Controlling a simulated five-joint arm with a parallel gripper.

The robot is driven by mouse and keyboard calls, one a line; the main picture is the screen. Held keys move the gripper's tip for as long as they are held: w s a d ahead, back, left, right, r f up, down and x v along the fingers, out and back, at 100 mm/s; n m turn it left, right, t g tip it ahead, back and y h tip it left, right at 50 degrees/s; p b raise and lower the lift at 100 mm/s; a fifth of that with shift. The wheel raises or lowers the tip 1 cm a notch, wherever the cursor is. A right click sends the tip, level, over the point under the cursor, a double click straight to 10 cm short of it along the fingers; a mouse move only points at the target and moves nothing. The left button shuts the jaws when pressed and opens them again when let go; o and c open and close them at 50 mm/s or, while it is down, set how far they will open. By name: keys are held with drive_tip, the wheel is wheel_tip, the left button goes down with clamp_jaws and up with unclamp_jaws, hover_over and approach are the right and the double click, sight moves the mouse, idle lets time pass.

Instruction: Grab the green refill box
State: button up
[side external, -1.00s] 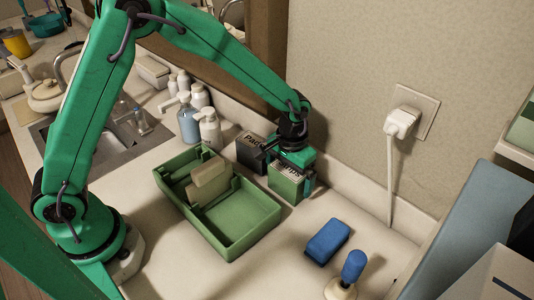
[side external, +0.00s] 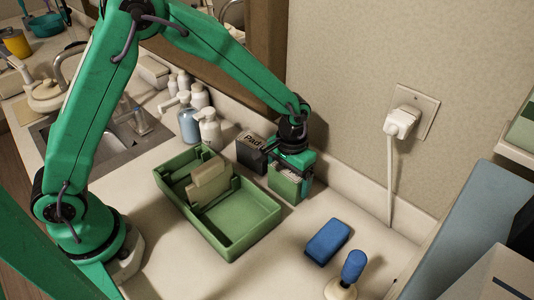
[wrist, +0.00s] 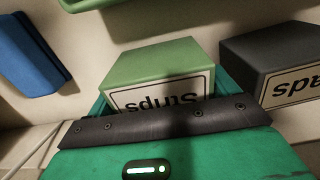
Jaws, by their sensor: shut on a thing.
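The green refill box (side external: 285,182) stands upright on the counter near the back wall. It has a white label with dark lettering, partly covered by my gripper in the side view. My gripper (side external: 291,168) is over the box from above and shut on it. In the wrist view the green box (wrist: 155,72) sits between the jaws, its label reading upside down as "Strips". I cannot tell whether the box is lifted off the counter.
A dark box (side external: 251,153) labelled "Pads" stands close on the left. A green tray (side external: 243,242) with compartments lies in front. Pump bottles (side external: 209,130) stand behind left.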

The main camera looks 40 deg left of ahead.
drive_tip(key=shift+r, duration=0.15)
drive_tip(key=shift+r, duration=0.5)
wheel_tip(320, 180, up, 3)
drive_tip(key=shift+s+d+r, duration=0.1)
drive_tip(key=shift+s+d, duration=0.05)
drive_tip(key=s+d+r, duration=0.6)
drive_tip(key=s+d, duration=0.1)
drive_tip(key=s, duration=0.1)
drive_tip(key=shift+s+r, duration=0.25)
drive_tip(key=shift+s, duration=0.15)
